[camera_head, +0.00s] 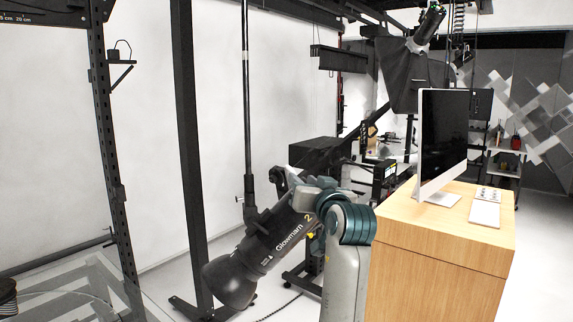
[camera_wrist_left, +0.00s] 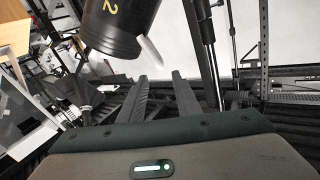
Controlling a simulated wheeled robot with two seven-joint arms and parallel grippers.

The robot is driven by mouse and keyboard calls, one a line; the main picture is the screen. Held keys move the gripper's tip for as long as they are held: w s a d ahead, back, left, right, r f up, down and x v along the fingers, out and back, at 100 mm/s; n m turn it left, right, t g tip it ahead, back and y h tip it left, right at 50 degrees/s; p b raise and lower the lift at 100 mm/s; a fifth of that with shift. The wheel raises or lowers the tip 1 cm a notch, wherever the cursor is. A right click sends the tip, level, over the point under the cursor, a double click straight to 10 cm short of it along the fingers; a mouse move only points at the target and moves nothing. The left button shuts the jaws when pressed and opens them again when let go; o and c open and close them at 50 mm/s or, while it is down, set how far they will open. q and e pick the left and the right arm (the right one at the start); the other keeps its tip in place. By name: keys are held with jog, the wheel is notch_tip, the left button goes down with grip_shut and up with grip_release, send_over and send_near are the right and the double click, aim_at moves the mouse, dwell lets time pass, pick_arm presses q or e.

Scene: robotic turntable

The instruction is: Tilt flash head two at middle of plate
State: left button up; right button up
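Flash head two (camera_head: 240,270) is a black cylinder marked "Glowmarn" and "2", hanging tilted on a dark upright pole, its wide end pointing down to the left. Its lower part also shows at the top of the left wrist view (camera_wrist_left: 122,30), with a pale pointed piece (camera_wrist_left: 151,52) beside it. My left gripper (camera_wrist_left: 160,84) is open. Its two fingers are apart with nothing visible between them, below the flash head in that picture. In the head view my left arm's wrist is beside the flash head's upper right end, and the fingertips are hidden. My right gripper is out of view.
A wooden cabinet (camera_head: 440,262) with a monitor (camera_head: 443,140) stands close to the right of my arm. The black pole (camera_head: 247,120) and dark uprights (camera_head: 187,150) stand at the left. A clear, glass-like surface (camera_head: 60,285) lies at the lower left.

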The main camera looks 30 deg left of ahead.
aim_at(287, 166)
pick_arm(q)
jog(key=p+x, duration=0.6)
jog(key=x, duration=0.8)
jog(key=shift+r+p, duration=0.1)
jog(key=shift+p, duration=0.3)
jog(key=shift+w+a, duration=0.45)
jog(key=shift+a, duration=0.1)
jog(key=shift+w, duration=0.1)
grip_shut()
